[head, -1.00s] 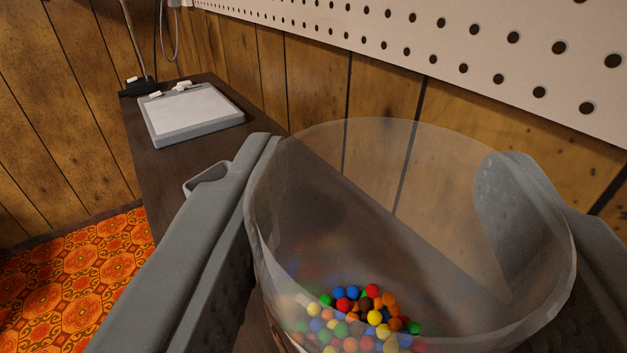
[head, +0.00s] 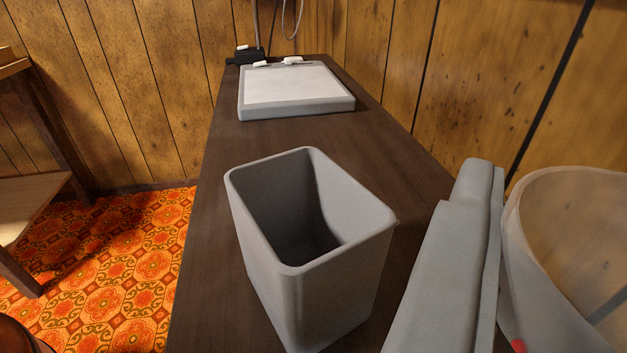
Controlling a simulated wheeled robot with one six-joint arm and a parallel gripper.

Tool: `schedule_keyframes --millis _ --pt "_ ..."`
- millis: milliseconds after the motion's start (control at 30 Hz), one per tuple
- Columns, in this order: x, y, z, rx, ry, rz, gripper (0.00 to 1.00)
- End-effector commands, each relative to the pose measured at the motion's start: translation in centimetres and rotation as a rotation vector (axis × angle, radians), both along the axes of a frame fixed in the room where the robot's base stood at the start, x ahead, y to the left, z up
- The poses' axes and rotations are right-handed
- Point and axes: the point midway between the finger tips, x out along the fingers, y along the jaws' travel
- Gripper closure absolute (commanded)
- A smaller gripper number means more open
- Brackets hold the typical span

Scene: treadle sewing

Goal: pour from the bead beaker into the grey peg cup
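The bead beaker (head: 545,290) is clear and stands at the right edge, cut off by the frame. Only a speck of red shows low in it; the other beads are out of view. One grey finger of my gripper (head: 455,270) lies along the beaker's left side; the other finger is outside the frame. The grey peg cup (head: 315,290) is a square, open-topped cup standing upright on the dark table, left of my gripper and apart from it. The part of its inside that I see looks empty.
The dark wooden table (head: 215,230) runs away along a panelled wall. A grey tray with a white top (head: 295,87) lies at its far end, beside a black base (head: 245,56). Bare tabletop lies between cup and tray. A wooden shelf stand (head: 35,190) is at left.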

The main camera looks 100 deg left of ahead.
Motion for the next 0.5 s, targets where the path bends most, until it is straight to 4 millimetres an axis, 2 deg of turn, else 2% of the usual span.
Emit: schedule_keyframes --millis 500 --pt "-0.53 0.52 0.16 -0.052 -0.058 0.0 0.82"
